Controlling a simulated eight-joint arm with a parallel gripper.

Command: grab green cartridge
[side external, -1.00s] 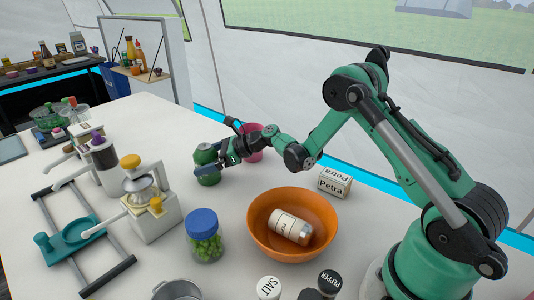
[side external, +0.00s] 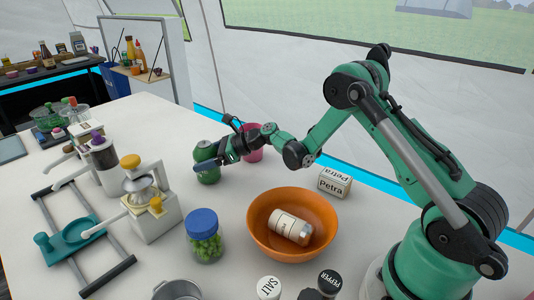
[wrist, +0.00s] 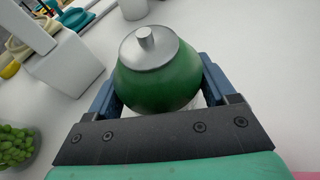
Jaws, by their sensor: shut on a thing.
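The green cartridge (side external: 206,171) is a rounded green canister standing on the white table, left of my arm's end. In the wrist view the cartridge (wrist: 158,82) shows a grey metal top with a small round knob, and it sits between the two blue fingers. My gripper (side external: 208,163) is shut on the cartridge, with one finger across its near side. In the wrist view my gripper (wrist: 160,98) has a finger on each side of the body. The cartridge looks upright; its base is partly hidden in the wrist view.
An orange bowl (side external: 262,244) holding a white jar (side external: 290,227) stands nearer my base. A blue-lidded jar of green pieces (side external: 205,240) and a white dispenser with a yellow knob (side external: 150,205) stand in front. A pink cup (side external: 254,152) is just behind my gripper. A Petra box (side external: 335,182) lies right.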

